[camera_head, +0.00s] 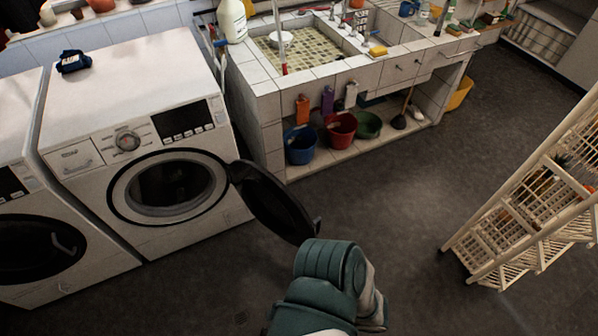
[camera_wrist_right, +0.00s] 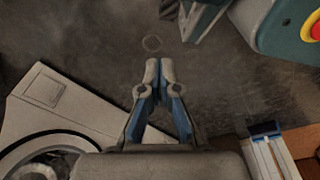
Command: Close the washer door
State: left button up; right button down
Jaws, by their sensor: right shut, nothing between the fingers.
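The white washer (camera_head: 140,135) stands at the left in the head view. Its round black door (camera_head: 272,203) hangs open, swung out to the right of the dark drum opening (camera_head: 168,185). The washer also shows at the lower left of the right wrist view (camera_wrist_right: 75,115). My right arm comes up from the bottom of the head view, and its teal links lie near the door's outer edge. Contact cannot be told. My right gripper (camera_wrist_right: 159,68) is shut and empty in the wrist view. I cannot make out the door there. My left gripper is not in view.
A second white machine (camera_head: 70,265) stands left of the washer. A tiled sink unit (camera_head: 262,95) with buckets below stands right of it. A pale slatted rack (camera_head: 500,220) is at the right. The dark floor (camera_head: 400,190) between is clear.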

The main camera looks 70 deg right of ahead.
aim_at(278, 211)
jog(key=k+l, duration=0.1)
jog(key=l, duration=0.35)
jog(key=k+l, duration=0.15)
jog(key=l, duration=0.3)
jog(key=k+l, duration=0.1)
jog(key=l, duration=0.35)
jog(key=k+l, duration=0.1)
jog(key=l, duration=0.3)
jog(key=k+l, duration=0.1)
jog(key=l, duration=0.35)
jog(key=k+l, duration=0.15)
jog(key=l, duration=0.3)
jog(key=k+l, duration=0.1)
jog(key=l, duration=0.35)
